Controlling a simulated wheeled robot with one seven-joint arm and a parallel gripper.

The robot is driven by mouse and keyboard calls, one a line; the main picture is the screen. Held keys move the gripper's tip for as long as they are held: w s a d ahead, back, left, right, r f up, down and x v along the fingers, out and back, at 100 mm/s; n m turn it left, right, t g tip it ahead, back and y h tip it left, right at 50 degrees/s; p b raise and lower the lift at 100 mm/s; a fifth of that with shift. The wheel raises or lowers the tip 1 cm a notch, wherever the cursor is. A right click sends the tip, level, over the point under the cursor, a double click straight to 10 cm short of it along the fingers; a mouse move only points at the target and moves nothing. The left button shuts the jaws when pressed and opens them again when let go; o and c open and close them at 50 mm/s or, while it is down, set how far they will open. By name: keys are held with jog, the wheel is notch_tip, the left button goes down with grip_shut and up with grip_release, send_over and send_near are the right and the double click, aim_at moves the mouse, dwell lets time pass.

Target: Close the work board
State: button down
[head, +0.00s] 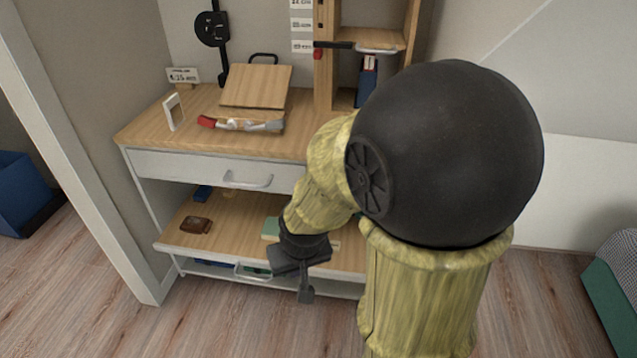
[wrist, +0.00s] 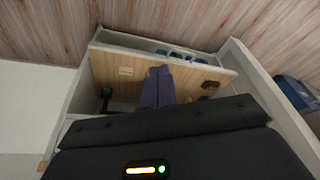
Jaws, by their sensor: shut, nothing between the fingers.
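A wooden board (head: 222,240), which appears to be the work board, sits low in the white desk unit. It juts out past the drawer above it. A brown item (head: 196,225) and a green item (head: 270,229) lie on it. The board also shows in the wrist view (wrist: 112,87). My gripper (head: 305,294) is shut and empty, pointing down by the board's front right part. In the wrist view my dark fingers (wrist: 159,72) overlap the board; I cannot tell whether they touch it. My arm hides the board's right side.
A white drawer with a handle (head: 248,181) is above the board; another handle (head: 252,272) is below. The desktop (head: 150,137) carries a tilted wooden panel (head: 256,87) and a red-and-grey tool (head: 240,124). A blue bin (head: 24,190) stands left. Floor in front is clear.

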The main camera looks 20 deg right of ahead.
jog(key=w+d+f+m+t+b, duration=0.1)
jog(key=w+f+m+t+b, duration=0.15)
jog(key=w, duration=0.55)
jog(key=w+d+f+m+t+h+b, duration=0.1)
jog(key=w+d+f+m+t+b, duration=0.2)
jog(key=w, duration=0.5)
jog(key=w+f+m+t+b, duration=0.15)
jog(key=w+f+m, duration=0.25)
jog(key=w, duration=0.4)
jog(key=w+d+f+m+t+h+b, duration=0.2)
jog(key=w+d+f+m+h, duration=0.2)
jog(key=d+m, duration=0.3)
jog(key=w+d+f+m+t+h+b, duration=0.2)
jog(key=w+d+f+m+h, duration=0.2)
jog(key=d+m, duration=0.3)
jog(key=shift+f+m+h+b, duration=0.35)
jog(key=shift+f+h, duration=0.35)
jog(key=shift+f, duration=0.15)
jog(key=shift+d+t, duration=0.15)
jog(key=shift+t, duration=0.15)
jog(key=b+x, duration=0.7)
jog(key=x, duration=0.7)
jog(key=shift+f, duration=0.15)
